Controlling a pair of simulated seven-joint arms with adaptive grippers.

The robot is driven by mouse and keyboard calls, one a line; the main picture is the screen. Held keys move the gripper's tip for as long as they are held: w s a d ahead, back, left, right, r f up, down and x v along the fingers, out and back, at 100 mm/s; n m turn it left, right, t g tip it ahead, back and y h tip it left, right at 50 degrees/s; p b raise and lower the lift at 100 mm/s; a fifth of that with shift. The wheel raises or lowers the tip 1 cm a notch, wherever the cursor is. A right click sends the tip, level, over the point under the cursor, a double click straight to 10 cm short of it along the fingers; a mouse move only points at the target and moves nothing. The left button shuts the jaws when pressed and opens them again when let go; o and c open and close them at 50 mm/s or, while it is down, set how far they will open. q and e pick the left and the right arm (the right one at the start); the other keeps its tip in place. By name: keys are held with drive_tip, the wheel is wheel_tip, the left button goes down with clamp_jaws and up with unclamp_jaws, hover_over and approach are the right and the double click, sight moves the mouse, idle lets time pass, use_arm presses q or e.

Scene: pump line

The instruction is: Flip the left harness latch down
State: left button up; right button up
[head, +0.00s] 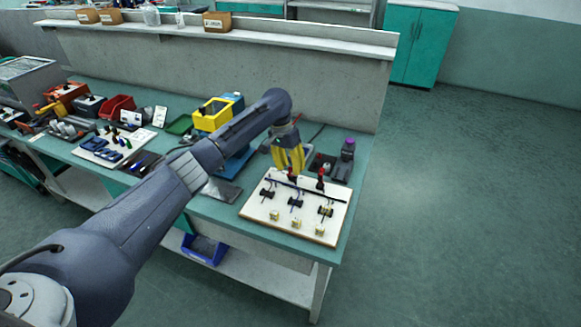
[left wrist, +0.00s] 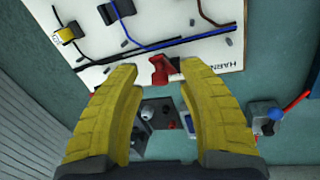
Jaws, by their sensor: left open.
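The white harness board (head: 262,207) lies on the near right end of the bench. My left gripper (head: 289,170) has yellow fingers pointing down over the left latch. In the left wrist view my left gripper (left wrist: 163,72) is open, with a red latch (left wrist: 160,72) between and just beyond its fingertips. Whether a finger touches it I cannot tell. The fingers hide part of the board's edge. My right gripper is not in view.
Black clips (head: 296,203) with wires and several small brass-coloured blocks (head: 274,216) sit on the board. The bench edge is close on the right.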

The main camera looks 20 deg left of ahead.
use_arm(q)
clamp_jaws()
idle(0.3)
idle(0.4)
